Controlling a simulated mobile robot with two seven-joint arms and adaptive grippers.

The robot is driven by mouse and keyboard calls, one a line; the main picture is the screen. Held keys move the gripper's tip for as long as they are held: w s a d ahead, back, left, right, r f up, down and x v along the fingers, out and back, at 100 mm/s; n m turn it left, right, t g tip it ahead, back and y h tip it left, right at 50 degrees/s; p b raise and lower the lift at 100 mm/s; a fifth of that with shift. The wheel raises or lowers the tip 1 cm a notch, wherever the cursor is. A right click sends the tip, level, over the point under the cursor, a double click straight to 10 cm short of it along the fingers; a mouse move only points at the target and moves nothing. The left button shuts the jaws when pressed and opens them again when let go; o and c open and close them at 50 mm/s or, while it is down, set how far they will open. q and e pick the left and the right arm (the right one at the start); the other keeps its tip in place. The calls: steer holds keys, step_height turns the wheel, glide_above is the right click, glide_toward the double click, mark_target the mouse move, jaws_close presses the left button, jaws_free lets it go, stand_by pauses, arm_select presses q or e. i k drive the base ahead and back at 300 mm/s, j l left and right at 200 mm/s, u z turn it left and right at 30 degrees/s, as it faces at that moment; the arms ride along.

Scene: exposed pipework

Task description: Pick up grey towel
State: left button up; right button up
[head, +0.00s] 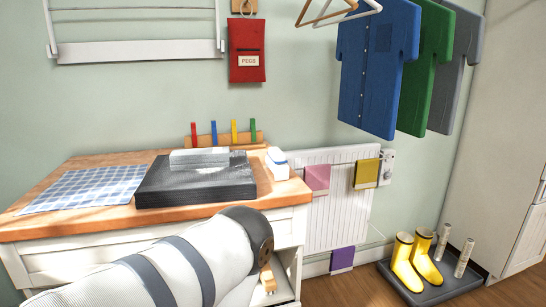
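No item is plainly a grey towel. A small light grey block-like item (200,157), possibly a folded towel, lies on top of a dark grey slab (196,186) on the wooden worktop. I cannot tell whether either is cloth. A white arm of mine with grey bands comes in from the lower left and ends in a dark round joint in front of the worktop, below the slab.
A blue checked cloth (86,188) lies on the worktop (110,214). A white box (277,163) stands right of the slab, coloured pegs behind. Yellow boots (407,262) stand on a tray.

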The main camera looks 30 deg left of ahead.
mark_target(214, 157)
steer(key=u, duration=1.55)
